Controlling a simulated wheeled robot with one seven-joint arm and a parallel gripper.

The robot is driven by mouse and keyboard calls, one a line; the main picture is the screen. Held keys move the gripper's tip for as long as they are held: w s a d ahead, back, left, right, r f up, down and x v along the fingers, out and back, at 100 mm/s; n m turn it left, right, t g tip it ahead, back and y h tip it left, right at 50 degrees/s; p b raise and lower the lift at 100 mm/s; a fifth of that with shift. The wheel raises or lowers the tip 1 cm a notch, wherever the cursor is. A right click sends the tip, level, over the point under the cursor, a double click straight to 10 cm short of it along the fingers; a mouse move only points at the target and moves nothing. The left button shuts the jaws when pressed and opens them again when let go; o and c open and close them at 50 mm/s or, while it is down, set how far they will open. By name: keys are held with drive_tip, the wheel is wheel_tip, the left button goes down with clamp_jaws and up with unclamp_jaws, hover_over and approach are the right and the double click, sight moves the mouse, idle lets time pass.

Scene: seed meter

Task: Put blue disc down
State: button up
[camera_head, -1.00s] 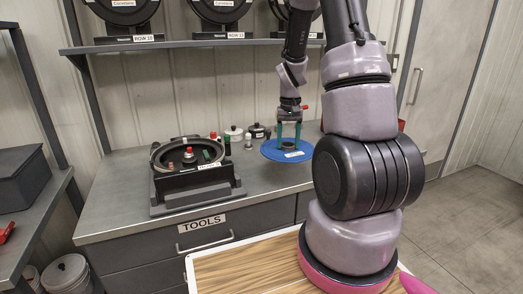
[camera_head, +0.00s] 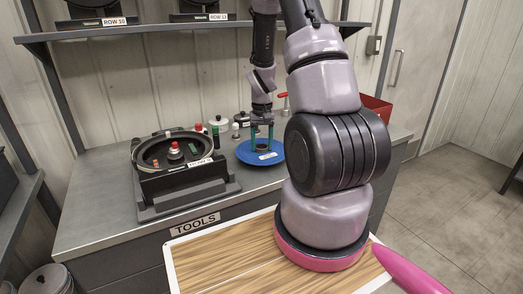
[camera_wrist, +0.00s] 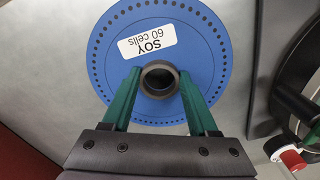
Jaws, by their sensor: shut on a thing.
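The blue disc (camera_head: 243,156) lies flat and level at the countertop, right of the black seed meter (camera_head: 182,190). I cannot tell whether it touches the counter or is just above it. In the wrist view the disc (camera_wrist: 108,55) has a ring of small holes, a white "SOY 60 cells" label and a dark round hub (camera_wrist: 160,93). My gripper (camera_head: 262,148) points down at the disc's middle. Its green fingers are shut on the hub, one on each side, as the wrist view (camera_wrist: 160,80) shows.
Small pots (camera_head: 219,124) and bottles stand behind the disc near the wall. A red bin (camera_head: 377,108) is at the counter's right end. A shelf (camera_head: 180,30) runs above. The grey countertop (camera_head: 95,190) is bare left of the seed meter.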

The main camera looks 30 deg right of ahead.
drive_tip(key=shift+f, duration=1.2)
drive_tip(key=shift+f, duration=0.15)
drive_tip(key=o, duration=1.3)
drive_tip(key=shift+o, duration=0.2)
